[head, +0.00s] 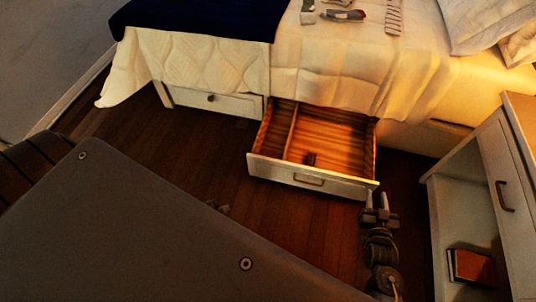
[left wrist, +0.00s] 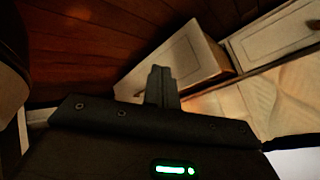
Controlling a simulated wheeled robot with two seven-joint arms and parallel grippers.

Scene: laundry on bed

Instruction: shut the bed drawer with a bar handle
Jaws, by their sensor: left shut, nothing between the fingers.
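The bed drawer with a bar handle (head: 334,184) is pulled far out from under the bed in the head view. Its bar handle (head: 309,181) is on the pale front, and the wooden inside shows a divider. My left gripper (head: 217,206) is mostly hidden behind my own grey body, left of the drawer front and apart from it. In the left wrist view its fingers (left wrist: 160,82) are shut and empty, overlapping a pale drawer front (left wrist: 180,62). My right gripper (head: 379,200) is by the drawer front's right end, its fingers apart; contact is unclear.
A shut drawer with a round knob (head: 211,98) is left of the open one. A nightstand (head: 488,165) with a red book (head: 470,267) stands close on the right.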

